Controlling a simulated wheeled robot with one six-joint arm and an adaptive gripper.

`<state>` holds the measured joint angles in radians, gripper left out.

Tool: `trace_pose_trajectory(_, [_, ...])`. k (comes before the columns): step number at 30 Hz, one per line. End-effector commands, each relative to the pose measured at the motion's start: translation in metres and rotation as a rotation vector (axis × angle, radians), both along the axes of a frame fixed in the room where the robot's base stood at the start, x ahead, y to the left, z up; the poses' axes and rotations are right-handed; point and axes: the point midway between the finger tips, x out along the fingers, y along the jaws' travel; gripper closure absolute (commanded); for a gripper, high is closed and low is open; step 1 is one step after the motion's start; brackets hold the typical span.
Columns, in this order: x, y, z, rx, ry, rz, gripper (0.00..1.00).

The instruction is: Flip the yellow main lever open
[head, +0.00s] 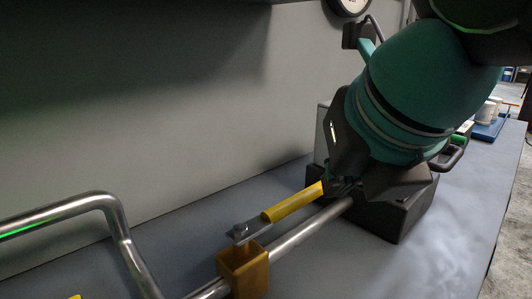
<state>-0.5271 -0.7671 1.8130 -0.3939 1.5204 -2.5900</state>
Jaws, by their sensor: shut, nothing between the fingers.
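The yellow main lever (292,202) shows in the head view, low and right of the middle. Its metal end (250,231) sits over a yellow-brown bracket (243,271) on a metal pipe. The lever lies roughly along the pipe (310,230), slanting up to the right. My gripper (342,187) is at the lever's far end, its fingers shut with nothing between them. The fingertips are dark and partly hidden, so I cannot tell whether they touch the lever.
A dark block (403,214) stands under and behind my gripper at the pipe's far end. A bent metal pipe (110,215) rises at the left. A grey wall (150,110) runs behind the bench. The grey bench top (370,270) is clear at front right.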

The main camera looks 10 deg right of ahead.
Motion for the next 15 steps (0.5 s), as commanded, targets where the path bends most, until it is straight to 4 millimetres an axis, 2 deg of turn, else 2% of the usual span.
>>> trace_pose_trajectory(15, [-0.016,0.003,0.020,-0.001,0.000,0.007,1.00])
